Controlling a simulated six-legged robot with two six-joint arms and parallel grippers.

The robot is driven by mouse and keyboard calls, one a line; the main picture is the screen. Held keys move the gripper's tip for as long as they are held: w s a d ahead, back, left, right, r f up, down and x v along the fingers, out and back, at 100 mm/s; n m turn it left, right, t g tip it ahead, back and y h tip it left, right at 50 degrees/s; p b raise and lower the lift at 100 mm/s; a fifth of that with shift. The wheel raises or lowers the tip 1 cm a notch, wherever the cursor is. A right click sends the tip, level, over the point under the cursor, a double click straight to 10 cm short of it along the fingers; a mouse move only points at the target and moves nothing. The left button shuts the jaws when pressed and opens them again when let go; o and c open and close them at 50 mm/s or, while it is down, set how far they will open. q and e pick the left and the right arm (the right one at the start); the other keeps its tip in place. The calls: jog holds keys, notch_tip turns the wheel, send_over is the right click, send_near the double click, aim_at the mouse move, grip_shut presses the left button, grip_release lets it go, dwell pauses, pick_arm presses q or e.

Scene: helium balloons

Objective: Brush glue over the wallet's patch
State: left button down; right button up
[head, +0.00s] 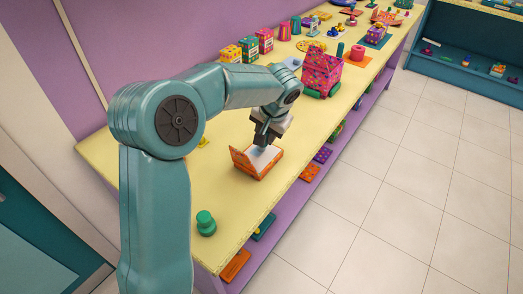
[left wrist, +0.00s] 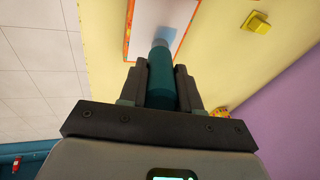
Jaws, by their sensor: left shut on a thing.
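The wallet (head: 241,161) is orange with a pale inside and lies open on the yellow counter, one flap raised at its left. In the left wrist view its pale panel with an orange border (left wrist: 147,22) shows, with a light blue patch (left wrist: 171,34) on it. My left gripper (head: 265,141) is just above the wallet. It is shut on a teal round-handled brush (left wrist: 161,82), which points down at the patch. The brush end overlaps the patch's near edge in the picture; whether it touches is unclear. My right gripper is in neither view.
A green knobbed piece (head: 205,224) stands near the counter's near end. A small yellow block (left wrist: 256,22) lies beside the wallet. A patterned pink box (head: 321,72) and several small boxes (head: 248,46) stand farther back. The counter's edge runs close to the wallet's right.

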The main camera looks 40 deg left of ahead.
pick_arm(q)
jog(key=shift+d, duration=0.85)
jog(key=shift+f+b, duration=0.15)
jog(key=shift+b, duration=0.15)
jog(key=shift+f+b, duration=0.5)
jog(key=shift+f, duration=0.05)
jog(key=shift+r, duration=0.1)
jog(key=shift+s+d+b, duration=0.1)
jog(key=shift+s+b, duration=0.6)
jog(key=shift+s, duration=0.4)
jog(key=shift+s+r, duration=0.15)
jog(key=shift+f, duration=0.25)
